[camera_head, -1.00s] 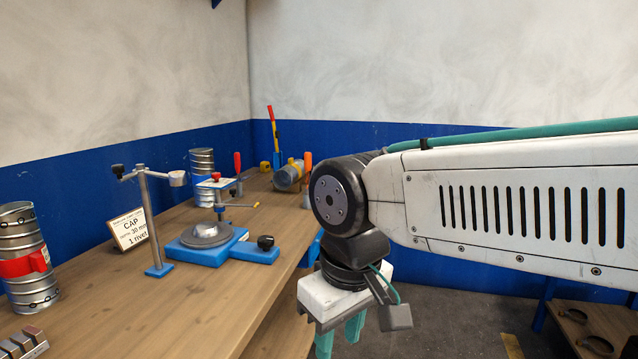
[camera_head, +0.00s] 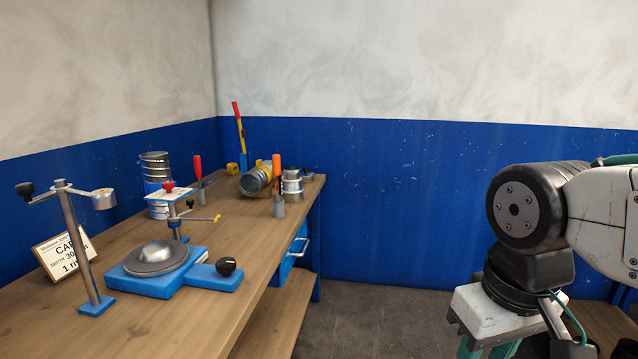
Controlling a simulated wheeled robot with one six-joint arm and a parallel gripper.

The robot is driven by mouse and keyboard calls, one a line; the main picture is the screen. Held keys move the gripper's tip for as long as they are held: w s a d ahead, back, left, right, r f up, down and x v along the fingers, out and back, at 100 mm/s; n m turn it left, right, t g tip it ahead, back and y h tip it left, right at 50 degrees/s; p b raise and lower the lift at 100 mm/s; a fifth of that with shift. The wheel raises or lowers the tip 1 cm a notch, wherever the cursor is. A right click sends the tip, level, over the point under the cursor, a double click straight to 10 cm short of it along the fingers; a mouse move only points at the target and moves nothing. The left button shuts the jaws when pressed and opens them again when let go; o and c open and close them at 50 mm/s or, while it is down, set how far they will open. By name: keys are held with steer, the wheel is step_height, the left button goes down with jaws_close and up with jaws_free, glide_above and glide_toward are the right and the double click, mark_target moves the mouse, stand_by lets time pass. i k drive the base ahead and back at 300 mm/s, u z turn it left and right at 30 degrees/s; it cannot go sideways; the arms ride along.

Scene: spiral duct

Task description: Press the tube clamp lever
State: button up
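The red-handled lever (camera_head: 237,112) stands nearly upright at the far end of the workbench, with a yellow and blue lower part. Next to it, a metal tube (camera_head: 256,180) with a yellow band lies on its side; this looks like the tube clamp, but its details are too small to tell. My gripper (camera_head: 487,350) hangs down at the bottom right, beyond the bench's right side and far from the lever. Its teal fingers are cut off by the lower picture edge, and nothing is seen held.
The wooden workbench (camera_head: 190,318) bears a blue fixture (camera_head: 165,272) with a metal dome, a stand (camera_head: 85,250), a sign (camera_head: 62,256), a tall can and an orange-handled tool (camera_head: 278,185). A blue drawer (camera_head: 290,258) is under the bench. Floor (camera_head: 370,315) right of it is clear.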

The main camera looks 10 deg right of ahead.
mark_target(242, 133)
steer(key=z, duration=0.8)
steer(key=i, duration=1.55)
steer(key=z, duration=0.3)
steer(key=i, duration=1.05)
steer(key=u, duration=1.35)
steer(key=i, duration=0.9)
steer(key=u, duration=0.95)
steer(key=k, duration=1.3)
steer(key=u, duration=0.05)
